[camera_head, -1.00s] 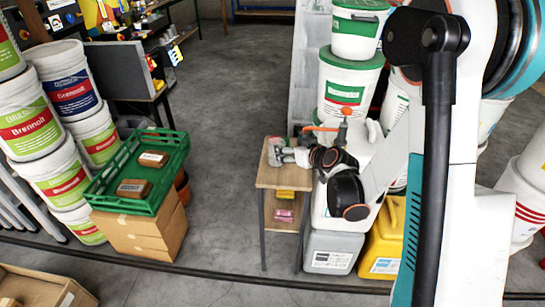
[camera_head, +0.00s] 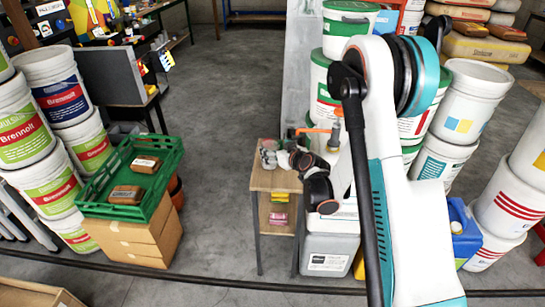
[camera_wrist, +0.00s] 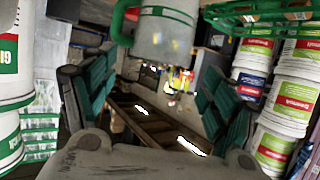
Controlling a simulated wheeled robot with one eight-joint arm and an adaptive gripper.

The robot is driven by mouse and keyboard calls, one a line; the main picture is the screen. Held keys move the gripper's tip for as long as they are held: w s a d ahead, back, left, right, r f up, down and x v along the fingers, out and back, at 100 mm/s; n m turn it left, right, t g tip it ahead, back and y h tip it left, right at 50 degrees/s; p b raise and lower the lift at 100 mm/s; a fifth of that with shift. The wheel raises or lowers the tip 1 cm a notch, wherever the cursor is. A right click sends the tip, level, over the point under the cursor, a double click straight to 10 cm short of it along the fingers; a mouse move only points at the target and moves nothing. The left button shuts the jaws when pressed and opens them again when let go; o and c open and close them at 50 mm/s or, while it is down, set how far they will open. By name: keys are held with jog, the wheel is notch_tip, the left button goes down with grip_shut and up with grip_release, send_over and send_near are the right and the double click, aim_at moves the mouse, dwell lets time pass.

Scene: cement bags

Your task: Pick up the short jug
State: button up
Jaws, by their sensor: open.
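In the wrist view, a pale grey jug (camera_wrist: 167,35) with a green band and a green curved handle shows at the top middle, partly cut off by the frame edge. My gripper (camera_wrist: 160,85) is open, with its green-padded fingers spread on the left and right. The jug appears beyond and above the fingers, and nothing is held between them. In the head view, my gripper (camera_head: 283,157) is over the small wooden table (camera_head: 272,182). A small greyish object there (camera_head: 268,149) is too small and covered to name for sure.
White buckets and a grey canister (camera_head: 328,252) stand close to my arm. A green crate (camera_head: 97,205) with two brown blocks sits on cardboard boxes at the left, beside stacked buckets (camera_head: 45,190). The floor between the crate and the table is clear.

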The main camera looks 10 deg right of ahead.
aim_at(266, 144)
jog(key=b+x, duration=0.2)
jog(key=x, duration=0.2)
jog(key=shift+d, duration=0.1)
jog(key=shift+w+f, duration=0.15)
jog(key=shift+w, duration=0.5)
jog(key=shift+c, duration=0.6)
jog(key=c, duration=1.3)
